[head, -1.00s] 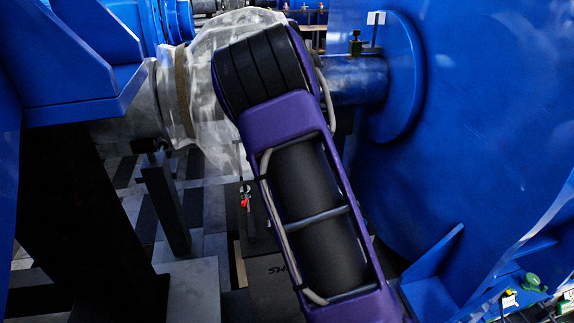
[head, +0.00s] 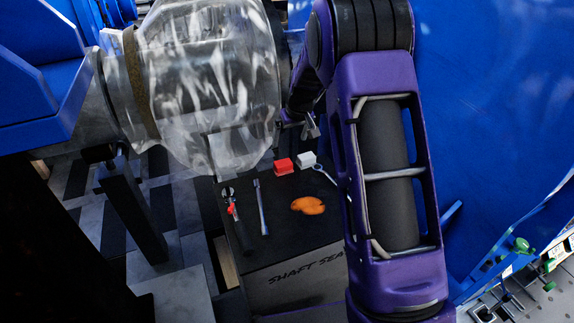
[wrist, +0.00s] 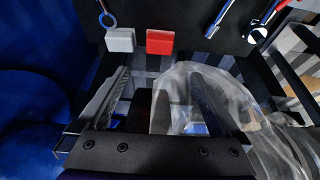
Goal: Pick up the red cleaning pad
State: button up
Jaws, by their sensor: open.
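The red cleaning pad (head: 284,166) is a small block with a white lower part, lying at the far edge of a dark-topped box (head: 285,228) in the head view. It also shows in the wrist view (wrist: 160,42), beyond the fingertips. A white pad (head: 306,160) lies just right of it; in the wrist view the white pad (wrist: 121,39) is on its left. My gripper (head: 308,127) is open and empty, behind and above the pads, apart from them.
A plastic-wrapped shaft part (head: 210,80) hangs close to my gripper on the left. A large blue housing (head: 490,110) stands right of my arm.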

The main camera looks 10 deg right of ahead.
send_over(283, 162)
jog(key=s, duration=0.3)
jog(key=f, duration=0.5)
jog(key=f+b, duration=0.1)
jog(key=f, duration=0.3)
jog(key=shift+w+d+f, duration=0.15)
jog(key=shift+d+f, duration=0.05)
jog(key=shift+f, duration=0.15)
jog(key=shift+x, duration=3)
jog(key=shift+w+r, duration=0.1)
jog(key=shift+w, duration=0.1)
jog(key=c, duration=1.2)
